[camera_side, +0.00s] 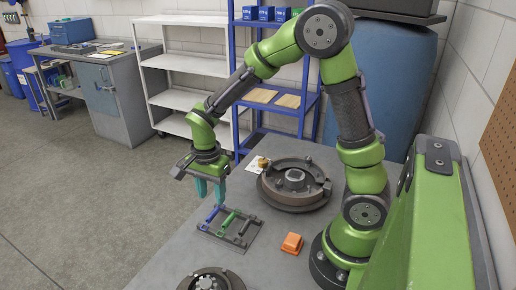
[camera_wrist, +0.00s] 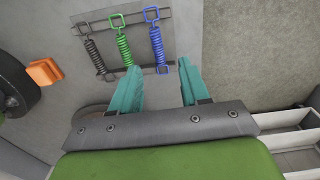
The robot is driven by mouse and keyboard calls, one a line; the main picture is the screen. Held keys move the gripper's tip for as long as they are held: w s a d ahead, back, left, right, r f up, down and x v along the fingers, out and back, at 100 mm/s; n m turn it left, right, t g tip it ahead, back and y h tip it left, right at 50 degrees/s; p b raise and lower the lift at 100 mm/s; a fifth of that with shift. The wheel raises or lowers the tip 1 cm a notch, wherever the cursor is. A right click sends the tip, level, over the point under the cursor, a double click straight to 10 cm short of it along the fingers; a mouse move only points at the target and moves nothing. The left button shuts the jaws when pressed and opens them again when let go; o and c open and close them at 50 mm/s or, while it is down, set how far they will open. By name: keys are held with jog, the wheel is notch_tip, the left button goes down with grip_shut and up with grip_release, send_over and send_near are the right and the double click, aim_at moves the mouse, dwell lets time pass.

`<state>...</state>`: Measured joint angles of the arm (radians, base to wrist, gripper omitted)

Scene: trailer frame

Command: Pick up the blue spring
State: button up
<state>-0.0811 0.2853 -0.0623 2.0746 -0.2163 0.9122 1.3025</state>
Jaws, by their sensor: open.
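The blue spring (camera_wrist: 158,46) lies at the right of a row of three springs in the wrist view, with a loop at each end. In the side view the blue spring (camera_side: 211,217) is at the left of the rack (camera_side: 222,247). Beside it lie a green spring (camera_wrist: 124,48) and a dark grey spring (camera_wrist: 94,54). My gripper (camera_wrist: 158,75), with two teal fingers, is open and empty. The blue spring's lower end shows between the fingers in the wrist view. In the side view my gripper (camera_side: 210,200) hangs above the rack's left part, near the blue spring.
An orange block (camera_side: 292,243) sits right of the rack. A brake drum assembly (camera_side: 295,184) stands behind it, with a small yellow item (camera_side: 262,163) nearby. Another round part (camera_side: 210,281) is at the front. The table's left edge is close to the rack.

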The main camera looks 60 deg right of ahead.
aim_at(214, 212)
notch_tip(214, 212, down, 5)
jog(key=shift+s+a+f, duration=0.1)
jog(key=shift+a+f, duration=0.05)
grip_shut()
dwell(0.4)
